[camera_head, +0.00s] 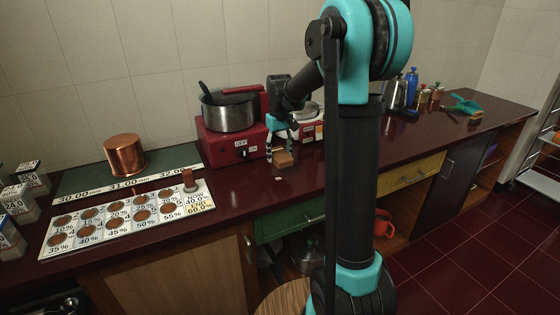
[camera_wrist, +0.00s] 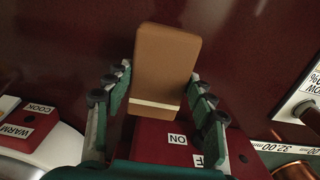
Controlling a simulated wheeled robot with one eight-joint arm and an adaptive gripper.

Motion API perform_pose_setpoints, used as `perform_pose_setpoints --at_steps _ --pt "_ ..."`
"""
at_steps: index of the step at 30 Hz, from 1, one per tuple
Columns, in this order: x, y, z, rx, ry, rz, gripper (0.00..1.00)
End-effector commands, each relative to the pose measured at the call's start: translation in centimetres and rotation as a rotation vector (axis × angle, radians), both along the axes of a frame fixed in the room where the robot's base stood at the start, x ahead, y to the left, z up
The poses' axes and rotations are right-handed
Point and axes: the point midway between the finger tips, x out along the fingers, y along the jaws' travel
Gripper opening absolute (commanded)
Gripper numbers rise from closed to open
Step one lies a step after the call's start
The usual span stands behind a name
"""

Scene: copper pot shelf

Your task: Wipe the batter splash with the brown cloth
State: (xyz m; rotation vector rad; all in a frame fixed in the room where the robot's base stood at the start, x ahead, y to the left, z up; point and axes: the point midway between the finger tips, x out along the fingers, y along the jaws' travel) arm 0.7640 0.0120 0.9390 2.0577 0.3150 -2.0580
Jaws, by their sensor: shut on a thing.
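My gripper (camera_head: 281,146) points down in front of the red cooker and is shut on the brown cloth (camera_head: 283,159), a block-like folded pad. In the wrist view, the cloth (camera_wrist: 167,58) sits between the two fingers of the gripper (camera_wrist: 158,86), with a pale stripe near its lower end. A small pale spot (camera_head: 278,178), which looks like the batter splash, lies on the dark red counter (camera_head: 240,190) just in front of the cloth. The cloth looks apart from the spot; whether it touches the counter is unclear. The splash does not show in the wrist view.
The red cooker (camera_head: 214,148) with a steel pot (camera_head: 230,113) stands behind and left of my gripper. A white-and-red appliance (camera_head: 310,126) is just right. A copper pot (camera_head: 125,155) and a percentage board (camera_head: 133,219) are at left. The counter front is clear.

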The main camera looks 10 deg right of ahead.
Motion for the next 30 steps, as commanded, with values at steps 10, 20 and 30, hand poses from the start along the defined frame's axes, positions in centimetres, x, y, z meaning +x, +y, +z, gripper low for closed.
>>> perform_pose_setpoints --at_steps 10,20,30 --pt "0.5 0.1 2.8 0.0 0.0 -0.001 0.24" --pt "0.5 0.1 3.0 0.0 0.0 -0.001 0.24" --pt "0.4 0.1 3.2 0.0 0.0 -0.001 0.24"
